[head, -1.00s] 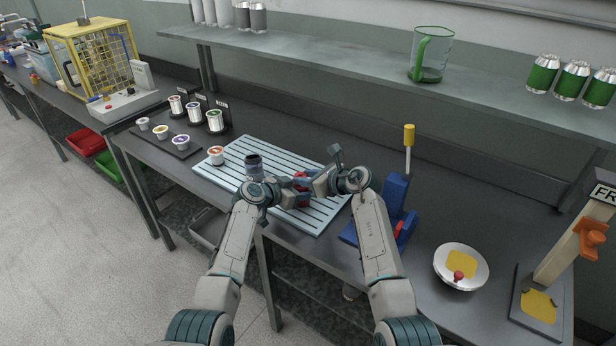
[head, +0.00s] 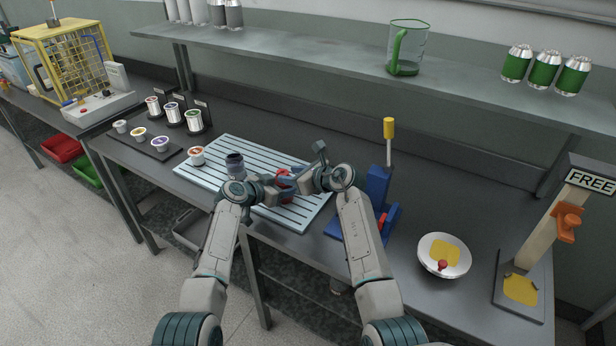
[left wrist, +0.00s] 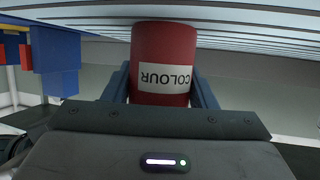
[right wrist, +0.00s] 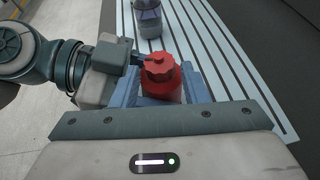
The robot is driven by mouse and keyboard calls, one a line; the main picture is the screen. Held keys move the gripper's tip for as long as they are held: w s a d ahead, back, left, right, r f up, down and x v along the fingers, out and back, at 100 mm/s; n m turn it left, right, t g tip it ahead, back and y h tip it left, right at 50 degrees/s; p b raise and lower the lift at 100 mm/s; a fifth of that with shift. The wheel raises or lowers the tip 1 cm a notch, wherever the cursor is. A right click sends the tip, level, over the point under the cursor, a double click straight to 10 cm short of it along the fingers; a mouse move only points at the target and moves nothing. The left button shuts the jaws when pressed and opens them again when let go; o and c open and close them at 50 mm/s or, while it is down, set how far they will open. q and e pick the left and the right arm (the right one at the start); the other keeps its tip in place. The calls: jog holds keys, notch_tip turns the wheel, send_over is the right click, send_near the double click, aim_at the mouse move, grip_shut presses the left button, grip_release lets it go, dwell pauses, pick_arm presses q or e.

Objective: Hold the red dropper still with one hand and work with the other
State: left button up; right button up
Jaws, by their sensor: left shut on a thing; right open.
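The red dropper (left wrist: 165,50) is a red bottle with a white COLOUR label, upside down in the left wrist view. My left gripper (left wrist: 160,88) is shut on it, one blue finger on each side. In the right wrist view the dropper's ridged red cap (right wrist: 158,66) shows from above. My right gripper (right wrist: 162,88) is open, its blue fingers on either side of the dropper; I cannot tell if they touch it. In the head view the dropper (head: 284,183) is a small red patch between both grippers, mostly hidden, over the slatted light-blue mat (head: 218,150).
A dark-topped jar (head: 235,165) and a small cup (head: 197,155) stand on the mat. A blue press (head: 377,195) with a yellow-topped lever stands just right of my right gripper. A white bowl (head: 428,243) and a wooden stand (head: 545,237) are further right. A shelf (head: 330,65) runs above.

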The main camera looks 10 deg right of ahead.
jog(key=v, duration=1)
jog(key=shift+s+d, duration=0.15)
pick_arm(q)
jog(key=o, duration=1.1)
